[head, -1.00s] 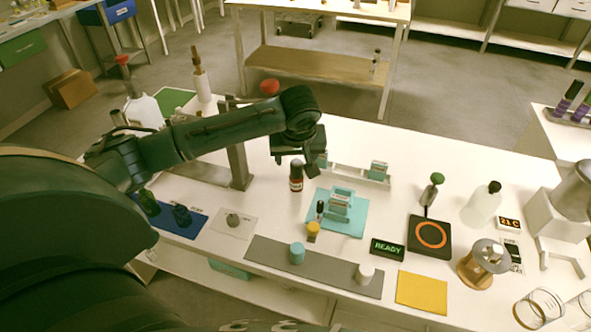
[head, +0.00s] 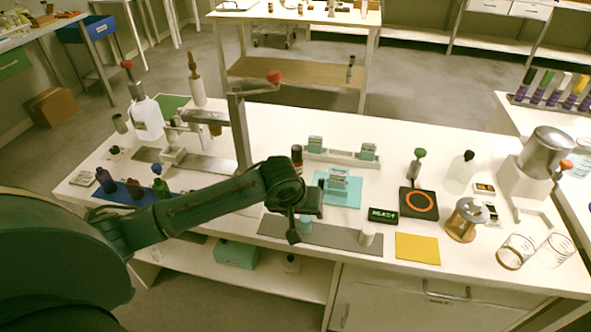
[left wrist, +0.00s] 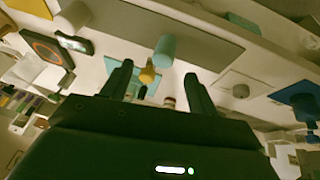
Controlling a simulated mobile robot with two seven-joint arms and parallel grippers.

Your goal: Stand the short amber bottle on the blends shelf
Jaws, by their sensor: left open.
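A dark amber bottle with a black cap (head: 297,154) stands on the table behind my left forearm, its lower part partly covered. In the left wrist view, a reddish-labelled bottle (left wrist: 168,102) shows between the fingers, farther off.
A teal mat (head: 352,196) with a small teal holder lies right of the gripper. A black pad with an orange ring (head: 419,204) and a yellow mat (head: 418,248) are farther right. A post (head: 239,130) rises at the left.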

